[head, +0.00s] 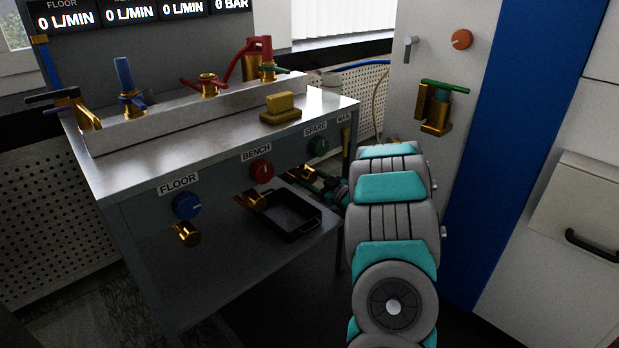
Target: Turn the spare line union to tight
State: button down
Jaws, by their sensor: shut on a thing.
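The spare line union (304,173) is a brass fitting on the bench's front panel, below the green knob (318,146) and the SPARE label (316,128). My gripper (322,182) is at this union, coming in from the right, and is shut on it. My arm and the gripper's own body hide part of the grip, so the fingertips show only in part. I cannot tell from this view how far the union is turned.
Brass unions stick out below the blue FLOOR knob (187,205) and the red BENCH knob (262,171). A black tray (292,222) sits under the panel, close to my gripper. A brass valve with a green handle (437,106) is on the right wall panel.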

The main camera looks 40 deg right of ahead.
jog(key=m+p, duration=0.2)
jog(key=p, duration=0.1)
jog(key=shift+r+p, duration=0.35)
jog(key=shift+r, duration=0.05)
jog(key=m+p, duration=0.2)
jog(key=p, duration=0.1)
jog(key=shift+f, duration=0.35)
jog(key=shift+m, duration=0.3)
jog(key=shift+c, duration=1.1)
grip_release()
jog(key=s+b, duration=0.1)
jog(key=s, duration=0.6)
jog(key=shift+s+d, duration=0.25)
jog(key=shift+s, duration=0.15)
